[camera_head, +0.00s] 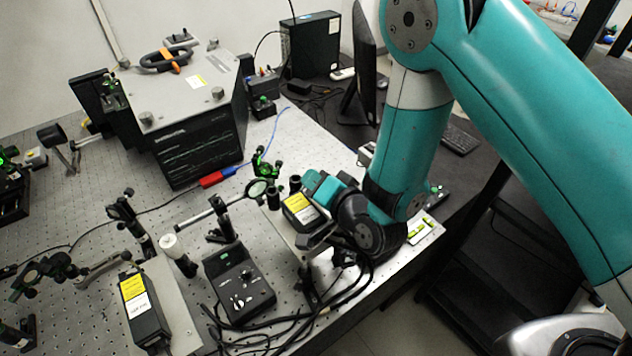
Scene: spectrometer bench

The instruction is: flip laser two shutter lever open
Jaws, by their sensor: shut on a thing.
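A black laser box (298,208) with a yellow and white label sits on a light plate at the bench's right side. My gripper (312,243) is close beside its near right end. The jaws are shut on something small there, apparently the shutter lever. The lever itself is hidden by the jaws and wrist, so its position cannot be told. A second, similar black box (145,308) with a yellow label stands at the front left, apart from my gripper. Which box bears the number two cannot be read.
A black control box (238,285) with knobs and loose black cables (290,325) lie left of and below my gripper. Lens mounts (257,189) stand close behind. A large grey and black instrument (195,115) is at the back left. The bench's edge is near on the right.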

